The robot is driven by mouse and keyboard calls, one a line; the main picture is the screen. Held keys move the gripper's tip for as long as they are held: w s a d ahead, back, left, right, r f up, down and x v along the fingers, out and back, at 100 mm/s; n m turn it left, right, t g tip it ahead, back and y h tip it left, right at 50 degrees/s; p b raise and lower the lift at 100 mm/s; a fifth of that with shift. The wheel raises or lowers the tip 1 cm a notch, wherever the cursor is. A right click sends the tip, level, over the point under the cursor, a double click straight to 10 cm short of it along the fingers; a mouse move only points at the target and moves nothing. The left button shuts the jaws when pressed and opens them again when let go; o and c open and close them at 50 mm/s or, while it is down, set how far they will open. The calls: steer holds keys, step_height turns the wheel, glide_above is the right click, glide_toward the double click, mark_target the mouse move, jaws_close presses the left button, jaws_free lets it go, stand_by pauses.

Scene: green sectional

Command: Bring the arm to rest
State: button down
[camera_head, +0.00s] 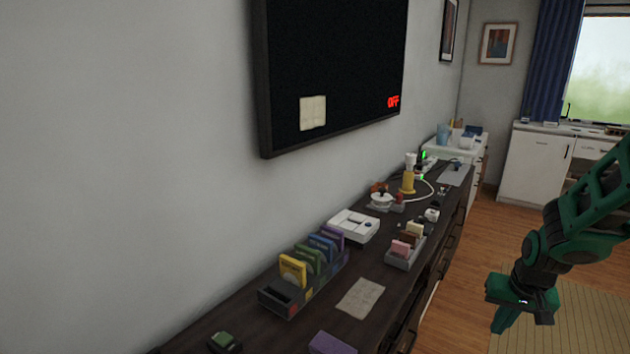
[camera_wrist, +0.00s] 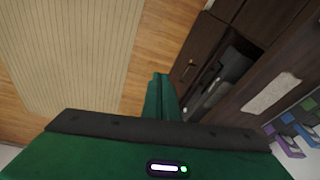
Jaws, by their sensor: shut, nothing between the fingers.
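My gripper (camera_head: 522,320) hangs at the lower right of the head view, at the end of my green and black arm. It points down in the air over the floor, to the right of the dark sideboard (camera_head: 415,272), and touches nothing that I can see. In the wrist view its green fingers (camera_wrist: 161,95) are together, with nothing between them. The upper part of my arm runs out of the head view at the right edge.
The sideboard holds a rack of colored cases (camera_head: 310,262), a white device (camera_head: 353,227), a small grey tray (camera_head: 405,252) and a paper sheet (camera_head: 360,298). A wall screen (camera_head: 335,70) reads OFF. A beige rug (camera_head: 575,310) lies on open wooden floor. An open drawer (camera_wrist: 222,80) shows in the wrist view.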

steer(key=s+a+r+g, duration=0.1)
steer(key=s+r, duration=0.5)
steer(key=s, duration=0.6)
steer(key=s+a+r+m+g, duration=0.1)
steer(key=s+r, duration=0.5)
steer(key=s, duration=0.6)
steer(key=shift+s+m+g+y, duration=0.15)
steer(key=shift+m+g+y, duration=0.15)
steer(key=shift+g+y, duration=0.1)
steer(key=shift+w+f, duration=0.15)
steer(key=shift+w, duration=0.5)
